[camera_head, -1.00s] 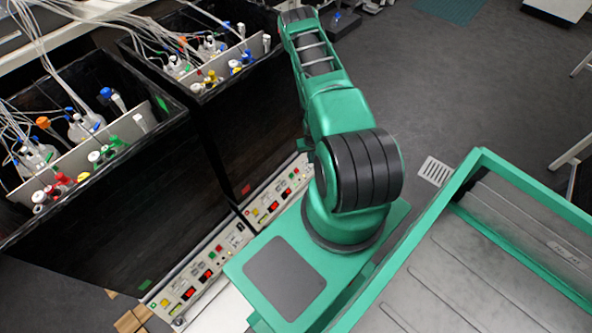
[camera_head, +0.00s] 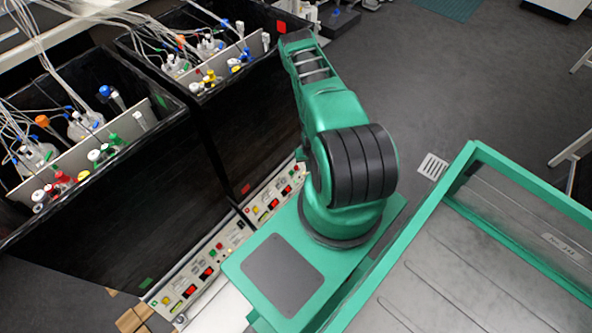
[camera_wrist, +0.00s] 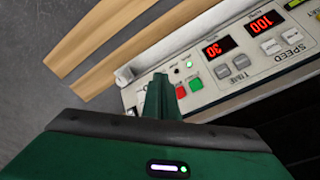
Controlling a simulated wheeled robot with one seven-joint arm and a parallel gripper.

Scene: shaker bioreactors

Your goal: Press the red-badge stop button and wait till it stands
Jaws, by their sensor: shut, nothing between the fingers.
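In the wrist view my gripper (camera_wrist: 160,92) is shut and empty, its tip over the near edge of a pale control panel (camera_wrist: 215,92). A red button (camera_wrist: 181,91) sits just right of the fingertips, partly hidden by them. A green button (camera_wrist: 196,84) is beside it. I cannot tell whether the fingers touch the red button. The panel's red displays (camera_wrist: 219,47) read 30 and 100. In the head view the far black shaker box has a red badge (camera_head: 246,188) above its panel (camera_head: 275,197); my gripper is hidden there. No badge shows in the wrist view.
The near black box has a green badge (camera_head: 145,283) and a similar panel (camera_head: 195,277). Vessels with many tubes stand in both boxes. Wooden strips (camera_wrist: 125,42) lie beside the panel in the wrist view. Grey floor (camera_head: 440,80) is open on the right.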

